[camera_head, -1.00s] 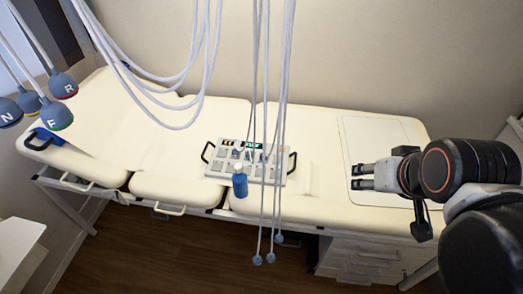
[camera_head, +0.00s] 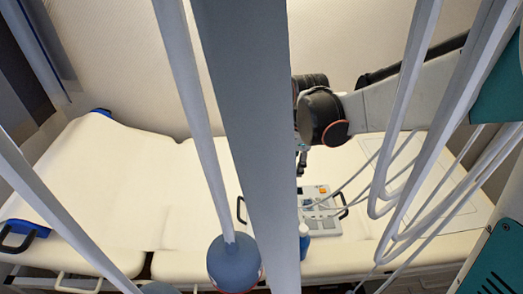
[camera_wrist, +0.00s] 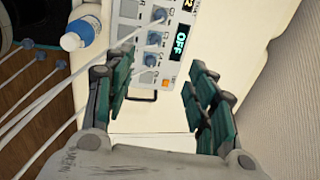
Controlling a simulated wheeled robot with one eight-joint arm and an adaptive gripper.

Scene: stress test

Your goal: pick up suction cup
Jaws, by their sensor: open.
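Small blue suction cups on white cables rest on the white machine: one at the top (camera_wrist: 159,14), one in the middle (camera_wrist: 153,37) and one nearest my gripper (camera_wrist: 149,60) in the wrist view. My gripper (camera_wrist: 157,78) is open and empty, its fingers over the machine's edge and the cream bed. Another cup (camera_wrist: 27,44) hangs at the left, off the bed. In the head view, a large blue-grey cup (camera_head: 233,262) hangs close to the camera, and a grey bar hides much of my gripper.
The machine (camera_head: 323,199) has handles and a screen reading OFF (camera_wrist: 180,40). White cables (camera_head: 400,130) hang across the head view. The bed's left half (camera_head: 110,190) is clear.

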